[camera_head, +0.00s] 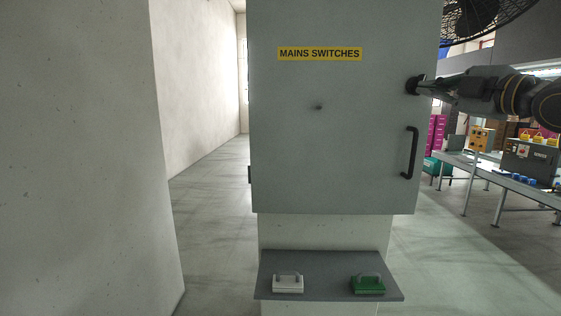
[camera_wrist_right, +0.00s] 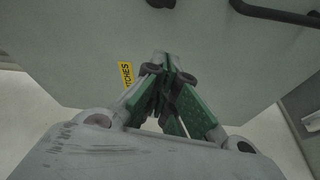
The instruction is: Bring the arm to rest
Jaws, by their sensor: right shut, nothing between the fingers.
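My right arm comes in from the right in the head view, with its gripper (camera_head: 414,86) at the right edge of the grey cabinet door (camera_head: 310,130). The gripper is shut and empty, above the black door handle (camera_head: 411,153). In the right wrist view the fingers (camera_wrist_right: 165,75) are together, pointing at the grey door face (camera_wrist_right: 90,50). Whether the fingertips touch the door I cannot tell. My left gripper is not in view.
The door bears a yellow MAINS SWITCHES label (camera_head: 320,54). Below it a grey shelf (camera_head: 328,285) holds a white padlock-like block (camera_head: 288,285) and a green one (camera_head: 368,286). A wall (camera_head: 80,150) stands at left. A workbench (camera_head: 480,175) stands at right. Floor is clear between.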

